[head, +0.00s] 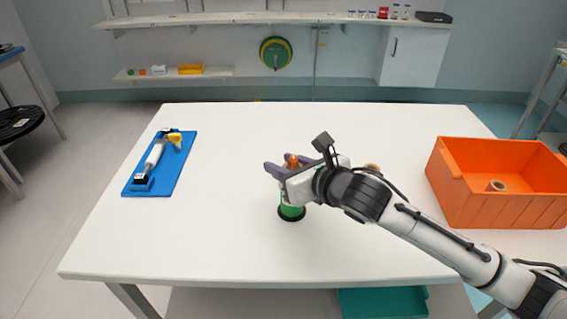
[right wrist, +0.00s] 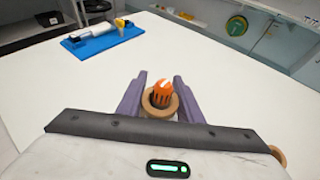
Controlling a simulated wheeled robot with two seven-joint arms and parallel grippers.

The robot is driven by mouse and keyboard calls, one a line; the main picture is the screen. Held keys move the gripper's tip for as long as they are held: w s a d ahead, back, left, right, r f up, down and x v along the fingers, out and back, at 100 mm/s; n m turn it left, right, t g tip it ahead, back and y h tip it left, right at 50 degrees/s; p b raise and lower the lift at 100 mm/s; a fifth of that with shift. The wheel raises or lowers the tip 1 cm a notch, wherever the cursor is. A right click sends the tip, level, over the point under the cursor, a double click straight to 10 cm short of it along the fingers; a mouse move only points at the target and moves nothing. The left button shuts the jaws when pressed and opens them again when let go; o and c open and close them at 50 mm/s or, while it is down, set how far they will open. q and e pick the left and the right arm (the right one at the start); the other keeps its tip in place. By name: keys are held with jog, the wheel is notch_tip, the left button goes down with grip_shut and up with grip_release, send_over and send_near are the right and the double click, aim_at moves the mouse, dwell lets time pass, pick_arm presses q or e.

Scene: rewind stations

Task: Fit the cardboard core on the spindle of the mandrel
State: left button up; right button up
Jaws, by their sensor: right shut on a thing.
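The mandrel stands upright on the table, with a green lower body (head: 291,212) on a black foot and an orange spindle tip (head: 292,161). My right gripper (head: 280,171) is at the upper part of the mandrel. In the right wrist view its purple fingers are shut on the cardboard core (right wrist: 174,112), a brown ring between them. The orange spindle tip (right wrist: 162,93) shows inside the ring and stands up through it, so the core is around the spindle. How far down the core sits is hidden by the gripper. My left gripper is not in view.
Another brown core (head: 372,167) is partly hidden behind my right arm. An orange crate (head: 478,205) at the right holds a cardboard core (head: 496,186). A blue mat (head: 172,178) with a white-and-yellow tool lies at the left. The table's middle left is clear.

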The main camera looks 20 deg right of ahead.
jog(key=o, duration=1)
jog(key=shift+o, duration=0.2)
jog(key=v, duration=1.2)
jog(key=shift+p, duration=0.3)
jog(key=shift+r, duration=0.1)
